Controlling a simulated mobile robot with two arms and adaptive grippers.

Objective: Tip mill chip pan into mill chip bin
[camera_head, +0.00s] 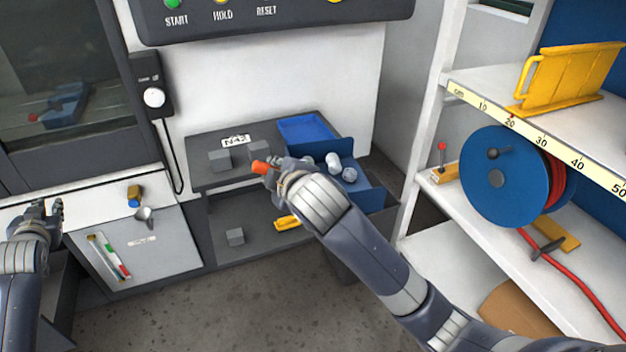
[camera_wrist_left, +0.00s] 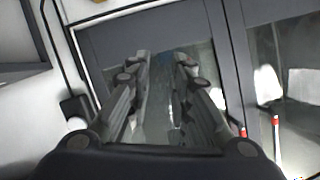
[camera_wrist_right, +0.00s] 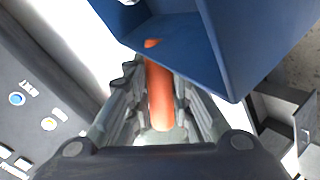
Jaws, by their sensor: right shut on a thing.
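My right gripper (camera_head: 272,170) is in front of the dark bench in the middle. It is shut on an orange handle (camera_head: 260,167); in the right wrist view the handle (camera_wrist_right: 160,95) lies between the fingers (camera_wrist_right: 158,108) and runs up to a blue walled box (camera_wrist_right: 180,50), seemingly the pan. Whether they are joined is not clear. In the head view a blue open container (camera_head: 362,190) holding pale round pieces lies just right of this gripper. I cannot tell which thing is the chip bin. My left gripper (camera_head: 50,210) is open and empty at the far left, by the machine.
A blue tray (camera_head: 304,129) and grey blocks (camera_head: 220,160) are on the bench top; another block (camera_head: 236,236) and a yellow item (camera_head: 287,223) are on its lower shelf. A white rack (camera_head: 440,197) with a blue reel (camera_head: 505,177) stands right. The floor in front is clear.

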